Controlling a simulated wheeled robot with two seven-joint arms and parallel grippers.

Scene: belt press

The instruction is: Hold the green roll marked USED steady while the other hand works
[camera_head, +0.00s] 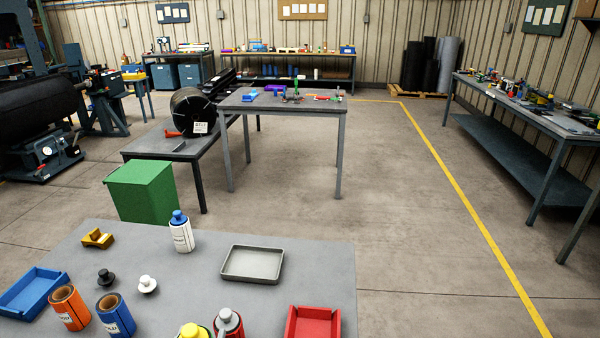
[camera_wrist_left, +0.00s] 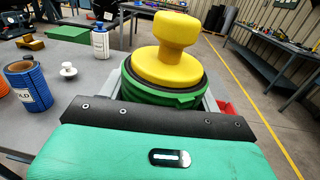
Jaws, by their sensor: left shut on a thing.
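The green roll (camera_wrist_left: 150,92) stands in the left wrist view with a yellow knobbed plug (camera_wrist_left: 170,55) seated in its top. My left gripper (camera_wrist_left: 165,98) is shut around the roll, with grey fingers at its two sides. Its black edge and green body fill the near part of that view. In the head view the yellow plug (camera_head: 190,331) shows at the bottom edge, with the roll mostly cut off. The USED mark is not visible from here. My right gripper is not in view.
Beside the roll are a grey-capped red item (camera_head: 228,322), a red tray (camera_head: 312,324), a blue roll (camera_head: 115,316) and an orange roll (camera_head: 70,308). Black (camera_head: 105,276) and white (camera_head: 147,285) knobs, a white bottle (camera_head: 182,235) and a grey tray (camera_head: 252,264) stand farther back.

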